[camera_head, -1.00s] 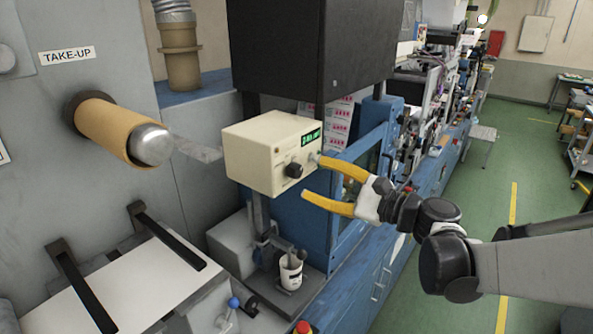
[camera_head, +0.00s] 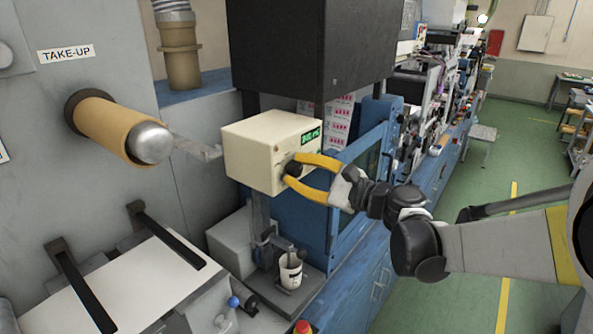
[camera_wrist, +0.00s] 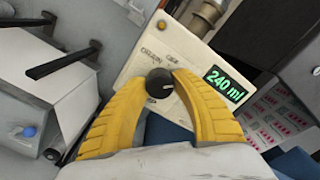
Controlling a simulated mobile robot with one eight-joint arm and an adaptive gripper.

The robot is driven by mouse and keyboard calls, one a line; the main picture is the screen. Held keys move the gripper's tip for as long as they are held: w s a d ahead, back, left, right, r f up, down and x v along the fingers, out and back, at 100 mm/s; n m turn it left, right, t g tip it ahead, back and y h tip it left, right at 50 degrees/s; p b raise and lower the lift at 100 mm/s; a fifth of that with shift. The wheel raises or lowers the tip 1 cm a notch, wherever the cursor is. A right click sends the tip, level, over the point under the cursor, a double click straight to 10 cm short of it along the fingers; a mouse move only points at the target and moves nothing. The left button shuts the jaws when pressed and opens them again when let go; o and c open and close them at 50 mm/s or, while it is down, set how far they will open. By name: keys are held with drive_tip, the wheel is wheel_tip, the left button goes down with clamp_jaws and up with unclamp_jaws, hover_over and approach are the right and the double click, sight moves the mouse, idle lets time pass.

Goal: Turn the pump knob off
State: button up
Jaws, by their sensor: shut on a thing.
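The pump is a cream box (camera_head: 250,152) with a green display (camera_head: 311,136) on its front face. The black pump knob (camera_wrist: 160,83) has a light pointer line that points roughly toward the display side. My gripper (camera_head: 290,168) has yellow fingers, and they are shut on the knob from its two sides. In the head view the knob (camera_head: 293,168) is partly covered by the fingers. Labels around the knob are tilted and too small to read surely.
A white cup (camera_head: 291,272) stands on the tray below the pump. The take-up roll (camera_head: 118,130) sticks out to the left. A black box (camera_head: 275,45) is above, and a blue machine frame (camera_head: 350,220) runs behind my gripper.

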drive_tip(key=shift+n, duration=0.3)
drive_tip(key=n, duration=0.4)
drive_tip(key=shift+b, duration=0.35)
drive_tip(key=shift+n, duration=2.1)
drive_tip(key=o, duration=1.2)
drive_tip(key=shift+d, duration=0.1)
